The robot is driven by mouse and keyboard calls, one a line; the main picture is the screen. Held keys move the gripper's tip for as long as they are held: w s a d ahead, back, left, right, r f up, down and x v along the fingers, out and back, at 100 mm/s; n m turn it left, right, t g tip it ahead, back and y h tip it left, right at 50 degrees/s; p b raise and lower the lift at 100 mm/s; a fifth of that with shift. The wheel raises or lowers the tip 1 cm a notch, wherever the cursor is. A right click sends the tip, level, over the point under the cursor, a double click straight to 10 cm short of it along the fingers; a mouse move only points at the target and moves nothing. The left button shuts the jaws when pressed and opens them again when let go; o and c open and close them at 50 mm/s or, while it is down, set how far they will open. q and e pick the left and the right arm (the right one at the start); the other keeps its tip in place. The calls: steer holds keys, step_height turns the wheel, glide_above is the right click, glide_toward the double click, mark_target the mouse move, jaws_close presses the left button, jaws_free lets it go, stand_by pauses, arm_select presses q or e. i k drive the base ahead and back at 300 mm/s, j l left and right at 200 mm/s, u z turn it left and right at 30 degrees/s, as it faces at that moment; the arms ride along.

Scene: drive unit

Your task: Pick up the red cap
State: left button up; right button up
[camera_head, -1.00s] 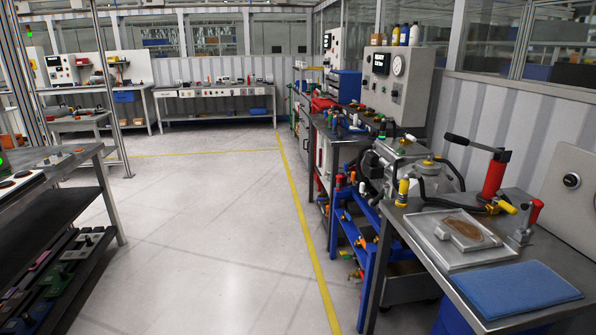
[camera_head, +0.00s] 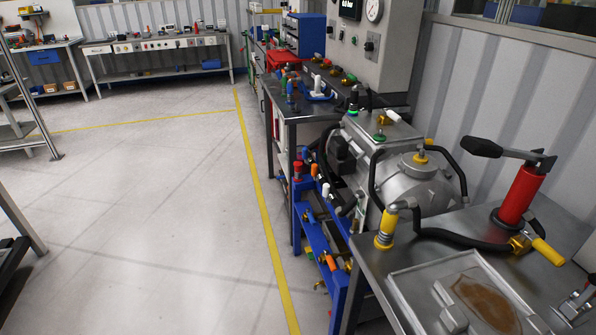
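A small red cap-like piece (camera_head: 297,169) shows at the top of the blue rack, left of the grey drive unit (camera_head: 415,188). It appears upright; whether it is the task's red cap I cannot tell for sure. The drive unit stands behind the metal bench, with black hoses and a yellow-topped fitting (camera_head: 422,157). Neither of my grippers is in view.
The blue rack (camera_head: 312,235) holds several coloured fittings. The metal bench (camera_head: 375,285) carries a tray (camera_head: 402,287), a red hand pump (camera_head: 520,194) and a yellow fitting (camera_head: 386,230). Open floor (camera_head: 150,220) lies left of the yellow line (camera_head: 262,200).

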mark_target(297, 165)
steer(key=z, duration=0.25)
steer(key=i+j+z, duration=0.15)
steer(key=z, duration=0.2)
steer(key=i+j+z, duration=0.15)
steer(key=z, duration=0.2)
steer(key=i+j+z, duration=0.1)
steer(key=j+z, duration=0.25)
